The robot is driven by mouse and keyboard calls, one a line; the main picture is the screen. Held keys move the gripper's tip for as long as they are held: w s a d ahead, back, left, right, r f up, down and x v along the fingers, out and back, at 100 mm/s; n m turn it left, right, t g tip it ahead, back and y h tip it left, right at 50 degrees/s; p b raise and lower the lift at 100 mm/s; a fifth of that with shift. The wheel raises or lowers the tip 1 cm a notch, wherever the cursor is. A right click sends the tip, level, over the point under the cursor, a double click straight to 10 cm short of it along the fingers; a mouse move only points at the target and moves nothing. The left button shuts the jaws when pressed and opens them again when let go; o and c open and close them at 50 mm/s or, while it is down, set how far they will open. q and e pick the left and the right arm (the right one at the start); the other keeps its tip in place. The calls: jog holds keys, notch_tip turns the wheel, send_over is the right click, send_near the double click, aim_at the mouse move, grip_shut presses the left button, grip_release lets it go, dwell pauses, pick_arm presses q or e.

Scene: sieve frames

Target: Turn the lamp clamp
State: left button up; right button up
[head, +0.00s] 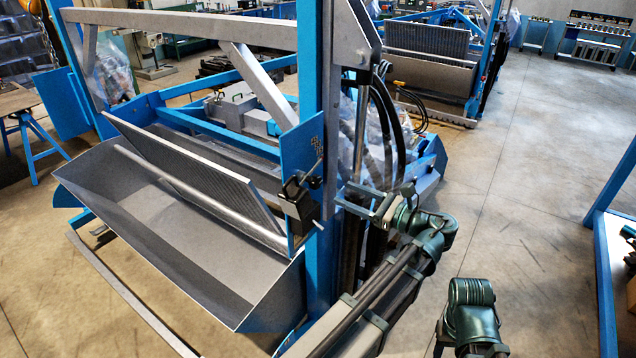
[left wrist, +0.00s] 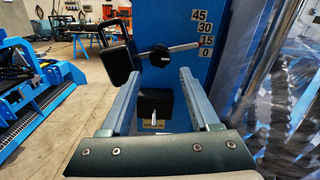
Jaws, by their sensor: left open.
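The lamp clamp shows in the left wrist view as a black knob (left wrist: 158,56) on a blue plate (left wrist: 178,20). A thin metal rod runs from it towards the 15 mark of a scale reading 45, 30, 15, 0. A black box-shaped lamp head (left wrist: 117,63) hangs to its left. In the head view the dark lamp parts (head: 298,196) sit on the blue plate of the post. My left gripper (head: 347,197) is open and empty, right of these parts. In the left wrist view its fingers (left wrist: 158,76) point at the plate, apart from the knob.
A black block (left wrist: 155,103) with a bright pin sits lower on the plate. A blue post (head: 322,255) and dark hoses (head: 383,110) stand close to my left arm. A grey sieve trough (head: 150,215) is at left. Open concrete floor (head: 530,180) lies at right.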

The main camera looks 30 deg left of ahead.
aim_at(319, 183)
pick_arm(q)
jog(key=a, duration=0.9)
jog(key=shift+w+a, duration=0.4)
grip_shut()
